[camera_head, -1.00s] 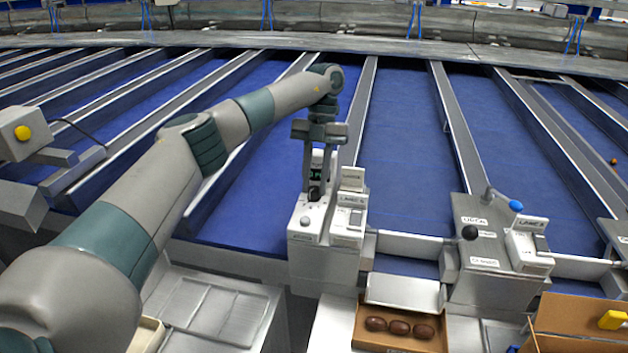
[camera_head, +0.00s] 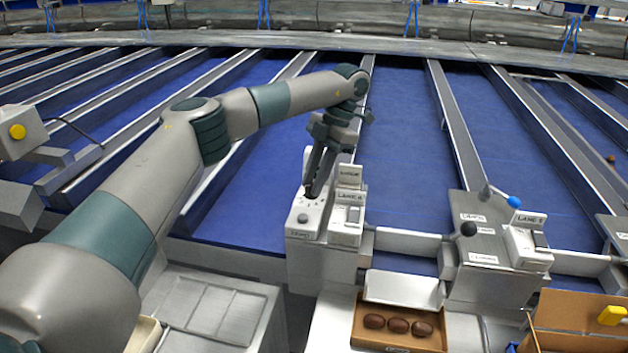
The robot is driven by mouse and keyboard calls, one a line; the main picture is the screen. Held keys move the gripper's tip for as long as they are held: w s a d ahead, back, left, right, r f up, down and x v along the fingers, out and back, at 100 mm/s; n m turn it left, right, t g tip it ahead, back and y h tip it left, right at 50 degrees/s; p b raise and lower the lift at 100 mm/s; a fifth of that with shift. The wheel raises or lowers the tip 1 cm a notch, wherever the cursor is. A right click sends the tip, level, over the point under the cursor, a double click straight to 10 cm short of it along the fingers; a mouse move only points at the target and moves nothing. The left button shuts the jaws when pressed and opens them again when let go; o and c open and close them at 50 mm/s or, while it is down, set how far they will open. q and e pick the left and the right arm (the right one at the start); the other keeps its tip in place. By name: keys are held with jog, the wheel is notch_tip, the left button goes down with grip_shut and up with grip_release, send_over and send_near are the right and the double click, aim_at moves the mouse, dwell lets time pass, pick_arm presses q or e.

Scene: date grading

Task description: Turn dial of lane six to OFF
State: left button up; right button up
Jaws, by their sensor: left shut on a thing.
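The lane six control box (camera_head: 300,221) stands at the front of a blue lane, in the middle of the view. My left gripper (camera_head: 311,189) points down at its top, tilted, with its fingertips shut on the small dark dial (camera_head: 310,193) there. The fingers cover much of the dial, so its pointer setting cannot be read. A round grey button (camera_head: 302,217) sits in front of the dial. A labelled switch box (camera_head: 347,215) adjoins on the right. My right gripper is not in view.
A levered station (camera_head: 490,245) and a second switch box (camera_head: 528,245) stand to the right. A cardboard box (camera_head: 400,341) with three brown dates lies in front. Another carton (camera_head: 580,315) is at the lower right. Metal dividers separate the blue lanes.

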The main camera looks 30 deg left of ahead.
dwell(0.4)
pick_arm(q)
jog(key=o, duration=1.1)
jog(key=shift+c, duration=0.2)
jog(key=shift+v, duration=0.8)
jog(key=p+v, duration=0.2)
jog(key=v, duration=1.3)
jog(key=shift+d+r, duration=0.2)
jog(key=shift+r, duration=0.2)
jog(key=shift+f, duration=0.1)
